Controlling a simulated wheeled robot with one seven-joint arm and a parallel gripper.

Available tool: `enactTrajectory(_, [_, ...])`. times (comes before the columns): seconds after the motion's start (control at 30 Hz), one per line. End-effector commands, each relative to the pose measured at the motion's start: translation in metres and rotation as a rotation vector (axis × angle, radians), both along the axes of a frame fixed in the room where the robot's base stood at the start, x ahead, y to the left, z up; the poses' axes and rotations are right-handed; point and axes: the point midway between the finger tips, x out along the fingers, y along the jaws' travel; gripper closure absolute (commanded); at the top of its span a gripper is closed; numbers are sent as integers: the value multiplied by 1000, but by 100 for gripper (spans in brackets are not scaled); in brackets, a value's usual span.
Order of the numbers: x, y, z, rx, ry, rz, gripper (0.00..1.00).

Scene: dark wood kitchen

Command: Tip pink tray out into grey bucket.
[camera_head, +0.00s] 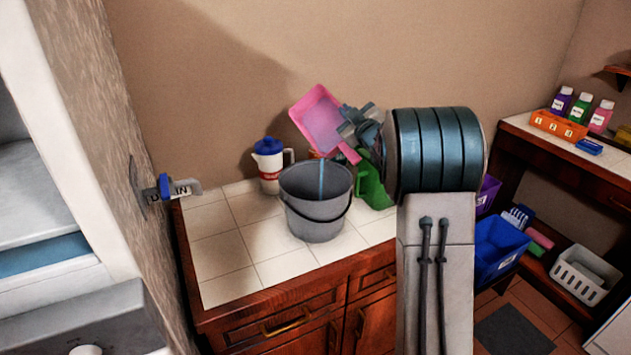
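The pink tray (318,117) is held up above and behind the bucket, tilted steeply with its inside facing me. My gripper (350,130) is at the tray's right side and appears shut on it; the fingertips are partly hidden. The grey bucket (317,226) stands upright on the white tiled counter (232,241), below the tray. A thin blue streak shows inside the bucket's opening; I cannot tell what it is.
A white jug with a blue lid (270,163) stands left of the bucket. A green container (373,188) stands close on its right, partly behind my arm. Wall backs the counter; tiles are free at front left. A blue bin (497,252) is lower right.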

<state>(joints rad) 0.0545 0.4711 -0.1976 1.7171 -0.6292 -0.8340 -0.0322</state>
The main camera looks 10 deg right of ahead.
Motion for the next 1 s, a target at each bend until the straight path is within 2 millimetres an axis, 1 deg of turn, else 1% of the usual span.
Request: enactTrajectory(1.0, [-11, 9, 11, -85, -97, 0, 100])
